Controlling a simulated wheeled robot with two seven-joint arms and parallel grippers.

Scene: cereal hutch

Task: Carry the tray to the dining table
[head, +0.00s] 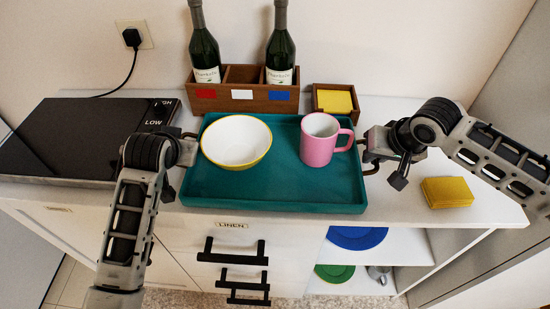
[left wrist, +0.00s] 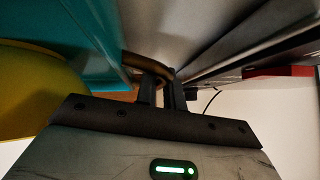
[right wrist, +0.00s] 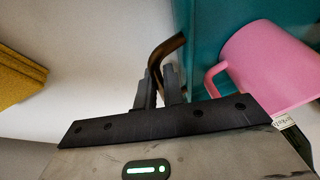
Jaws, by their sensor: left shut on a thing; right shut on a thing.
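The teal tray (head: 270,188) is on the white hutch counter. It holds a white bowl with a yellow rim (head: 236,142) on its left and a pink mug (head: 321,140) on its right. My left gripper (head: 184,150) is at the tray's left side, shut on its brass handle, which shows in the left wrist view (left wrist: 146,66). My right gripper (head: 372,160) is shut on the right brass handle, which shows in the right wrist view (right wrist: 163,55). I cannot tell whether the tray is lifted off the counter. The dining table is not in view.
A black hotplate (head: 75,138) lies left of the tray. Behind stand a wooden bottle crate (head: 243,98) with two bottles and a small wooden box with yellow napkins (head: 336,101). A yellow napkin stack (head: 447,192) lies right. Drawers (head: 232,250) and shelves with plates (head: 356,237) are below.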

